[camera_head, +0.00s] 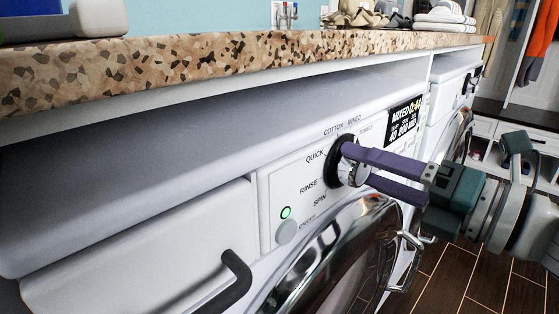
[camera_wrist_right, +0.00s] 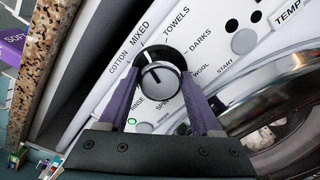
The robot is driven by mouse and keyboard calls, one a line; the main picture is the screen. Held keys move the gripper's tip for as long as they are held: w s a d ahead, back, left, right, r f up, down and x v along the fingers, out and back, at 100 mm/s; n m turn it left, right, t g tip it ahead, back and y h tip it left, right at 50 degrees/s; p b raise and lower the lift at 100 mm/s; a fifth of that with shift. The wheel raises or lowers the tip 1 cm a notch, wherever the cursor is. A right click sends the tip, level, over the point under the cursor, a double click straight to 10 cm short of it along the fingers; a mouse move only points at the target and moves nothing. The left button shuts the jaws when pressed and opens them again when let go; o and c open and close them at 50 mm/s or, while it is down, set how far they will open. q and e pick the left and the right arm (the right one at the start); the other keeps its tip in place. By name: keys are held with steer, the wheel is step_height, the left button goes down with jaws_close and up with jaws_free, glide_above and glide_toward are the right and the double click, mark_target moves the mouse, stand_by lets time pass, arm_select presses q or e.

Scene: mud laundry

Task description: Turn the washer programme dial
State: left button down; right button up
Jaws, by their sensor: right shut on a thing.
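The washer programme dial (camera_head: 357,175) is a round knob with a black rim and a silver face on the white washer panel. My right gripper (camera_head: 354,164) comes in from the right, its purple fingers shut on either side of the dial. In the right wrist view the dial (camera_wrist_right: 161,80) sits between the two fingertips (camera_wrist_right: 160,74), with a white mark toward the upper left, about toward MIXED. Labels such as COTTON, MIXED, TOWELS and RINSE ring it. The black washer display (camera_head: 404,118) reads MIXED. My left gripper is not in view.
A speckled countertop (camera_head: 200,62) overhangs the washer. A black drawer handle (camera_head: 229,283) and the chrome door ring (camera_head: 322,248) lie below the panel. A lit green button (camera_head: 285,212) is left of the dial. Folded towels (camera_head: 445,17) lie on the counter.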

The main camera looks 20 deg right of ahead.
steer(key=n+b, duration=0.2)
steer(key=n, duration=0.2)
steer(key=shift+f, duration=0.1)
steer(key=n+b, duration=0.1)
steer(key=n, duration=0.2)
steer(key=shift+a, duration=0.1)
steer(key=shift+n, duration=0.3)
steer(key=shift+b, duration=0.3)
steer(key=o, duration=1.4)
steer(key=shift+c, duration=0.2)
steer(key=shift+s, duration=0.1)
